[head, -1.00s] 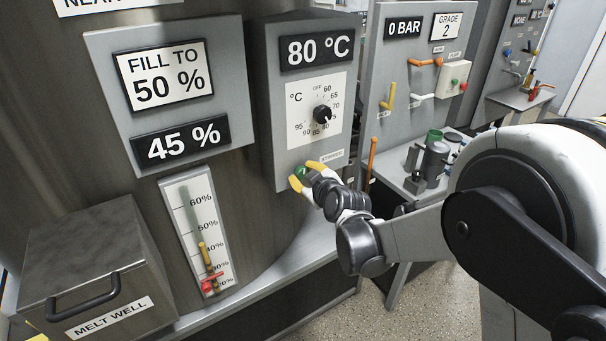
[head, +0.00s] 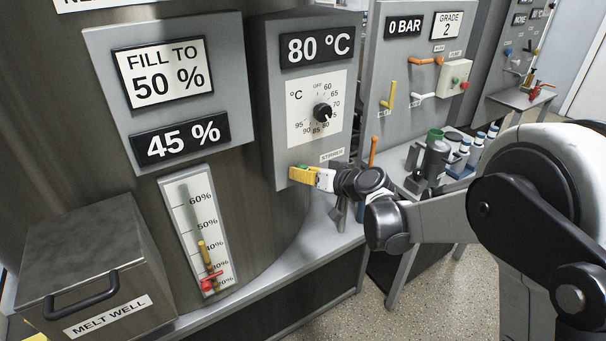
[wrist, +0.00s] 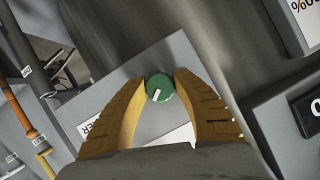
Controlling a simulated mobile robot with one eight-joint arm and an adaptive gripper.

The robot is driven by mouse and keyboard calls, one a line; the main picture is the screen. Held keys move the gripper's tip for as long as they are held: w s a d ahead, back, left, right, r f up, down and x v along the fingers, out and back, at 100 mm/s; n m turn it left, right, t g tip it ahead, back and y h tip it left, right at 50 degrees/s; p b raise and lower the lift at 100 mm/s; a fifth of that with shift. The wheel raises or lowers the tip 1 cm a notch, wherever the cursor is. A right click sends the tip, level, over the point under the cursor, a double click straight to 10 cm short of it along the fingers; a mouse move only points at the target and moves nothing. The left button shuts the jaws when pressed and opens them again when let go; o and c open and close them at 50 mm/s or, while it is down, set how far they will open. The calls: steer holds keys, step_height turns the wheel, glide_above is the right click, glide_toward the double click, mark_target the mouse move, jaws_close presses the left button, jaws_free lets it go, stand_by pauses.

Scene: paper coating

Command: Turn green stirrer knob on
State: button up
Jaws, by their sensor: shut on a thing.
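The green stirrer knob (wrist: 160,88) is on the grey control box (head: 262,120), below the temperature dial. In the wrist view it sits between the yellow fingertips, and a white mark shows on its face. My gripper (head: 303,174) is shut on the knob. The STIRRER label (head: 332,155) is just up and right of my gripper.
The black temperature dial (head: 322,112) is above, under an 80 °C display (head: 317,48). The melt well box (head: 85,265) stands at lower left. A side bench with grey containers (head: 432,160) and an orange lever (head: 373,152) is to the right.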

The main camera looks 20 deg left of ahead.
steer(key=shift+m, duration=0.5)
steer(key=o, duration=1.2)
steer(key=shift+a, duration=0.1)
steer(key=v, duration=1.2)
steer(key=shift+w, duration=0.2)
steer(key=shift+f, duration=0.1)
